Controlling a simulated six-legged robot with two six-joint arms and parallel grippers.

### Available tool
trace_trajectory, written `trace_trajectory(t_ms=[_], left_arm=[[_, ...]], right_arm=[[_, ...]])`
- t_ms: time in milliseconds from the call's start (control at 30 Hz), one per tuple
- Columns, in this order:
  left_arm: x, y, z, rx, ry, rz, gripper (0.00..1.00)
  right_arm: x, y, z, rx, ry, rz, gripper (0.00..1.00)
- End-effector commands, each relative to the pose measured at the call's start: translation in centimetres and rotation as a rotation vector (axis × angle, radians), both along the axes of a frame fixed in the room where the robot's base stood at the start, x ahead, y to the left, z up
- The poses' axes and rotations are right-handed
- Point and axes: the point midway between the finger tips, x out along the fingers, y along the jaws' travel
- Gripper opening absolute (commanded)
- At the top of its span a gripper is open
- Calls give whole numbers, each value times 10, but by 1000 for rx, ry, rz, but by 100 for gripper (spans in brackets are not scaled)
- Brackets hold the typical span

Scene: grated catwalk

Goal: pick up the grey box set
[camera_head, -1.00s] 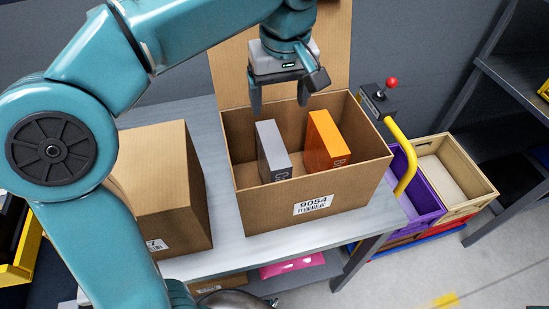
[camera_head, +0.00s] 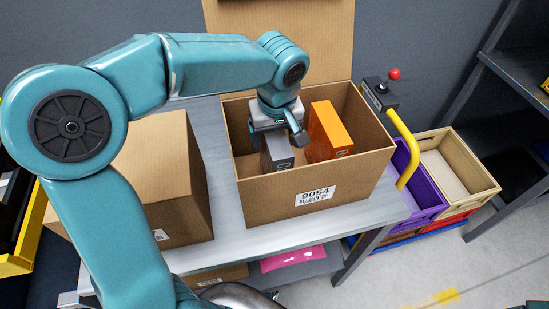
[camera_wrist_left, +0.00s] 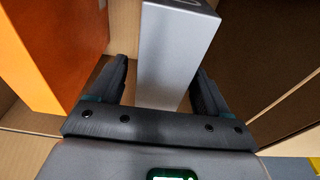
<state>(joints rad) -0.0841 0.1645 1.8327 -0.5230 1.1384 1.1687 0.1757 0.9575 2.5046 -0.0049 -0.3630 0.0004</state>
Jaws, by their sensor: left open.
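The grey box set (camera_head: 277,152) stands upright inside an open cardboard box marked 9054 (camera_head: 290,201), left of an orange box (camera_head: 327,131). My left gripper (camera_head: 270,138) is down inside the cardboard box, over the grey box set, and hides its upper part in the head view. In the left wrist view the grey box set (camera_wrist_left: 174,52) lies between the two open fingers of the gripper (camera_wrist_left: 163,88), with a gap visible beside each finger. The orange box also shows there at the left (camera_wrist_left: 50,45). My right gripper is not in view.
The cardboard box's raised flap (camera_head: 300,40) stands behind. A closed cardboard box (camera_head: 165,180) is to the left on the grey table (camera_head: 240,238).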

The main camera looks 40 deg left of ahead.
Motion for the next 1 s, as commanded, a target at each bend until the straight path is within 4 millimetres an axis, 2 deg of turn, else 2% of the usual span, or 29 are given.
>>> trace_trajectory(t_ms=[100,333,567,600,867,1000], left_arm=[[1,2,-11,0,0,0,78],[2,2,-12,0,-2,0,78],[2,1,-12,0,-2,0,3],[2,2,-12,0,-2,0,0],[2,2,-10,0,-4,0,0],[3,2,-3,0,-5,-1,0]], right_arm=[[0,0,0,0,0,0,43],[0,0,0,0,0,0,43],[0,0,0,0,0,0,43],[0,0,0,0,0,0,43],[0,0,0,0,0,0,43],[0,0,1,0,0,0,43]])
